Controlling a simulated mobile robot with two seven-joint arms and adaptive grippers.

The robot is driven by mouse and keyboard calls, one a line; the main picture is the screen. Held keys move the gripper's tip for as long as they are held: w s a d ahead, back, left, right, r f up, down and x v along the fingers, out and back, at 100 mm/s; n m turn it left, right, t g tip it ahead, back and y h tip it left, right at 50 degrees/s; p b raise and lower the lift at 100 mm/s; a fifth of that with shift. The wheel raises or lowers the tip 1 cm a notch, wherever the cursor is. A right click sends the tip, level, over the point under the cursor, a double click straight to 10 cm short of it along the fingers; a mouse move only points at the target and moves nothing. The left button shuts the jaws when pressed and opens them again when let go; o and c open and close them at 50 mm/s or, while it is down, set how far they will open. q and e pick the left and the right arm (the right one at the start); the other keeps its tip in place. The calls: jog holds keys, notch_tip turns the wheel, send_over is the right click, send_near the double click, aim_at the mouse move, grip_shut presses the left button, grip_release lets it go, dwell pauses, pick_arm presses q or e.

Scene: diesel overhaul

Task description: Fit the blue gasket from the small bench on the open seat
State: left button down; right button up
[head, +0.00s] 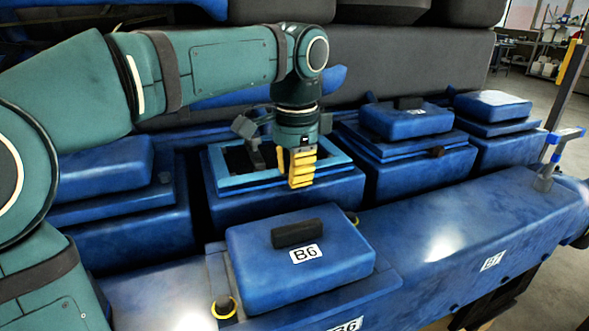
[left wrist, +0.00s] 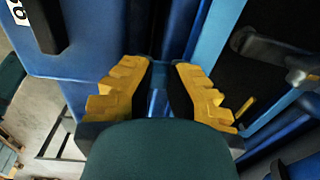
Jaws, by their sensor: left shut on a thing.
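The blue gasket (head: 238,184) is a light blue rectangular frame around a dark opening. It lies over the open seat (head: 265,207), a darker blue block in the back row, and looks roughly lined up with it. I cannot tell if it touches all round. My left gripper (head: 300,184) points down and is shut on the gasket's near right side. In the left wrist view, the gasket (left wrist: 213,45) runs up from between the yellow fingers of the left gripper (left wrist: 160,82). My right gripper is not in view.
A blue cover marked B6 (head: 300,264) with a black handle stands just in front of the seat. Covered blue blocks flank the seat, one at right (head: 408,122) and one at left (head: 100,170). A grey wall (head: 420,65) rises behind. An upright post (head: 562,110) stands at far right.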

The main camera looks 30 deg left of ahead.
pick_arm(q)
jog(key=shift+f+b, duration=0.3)
jog(key=shift+f, duration=0.3)
dwell(0.7)
jog(key=c, duration=1)
grip_release()
jog(key=r, duration=1.2)
jog(key=shift+s+d, duration=0.2)
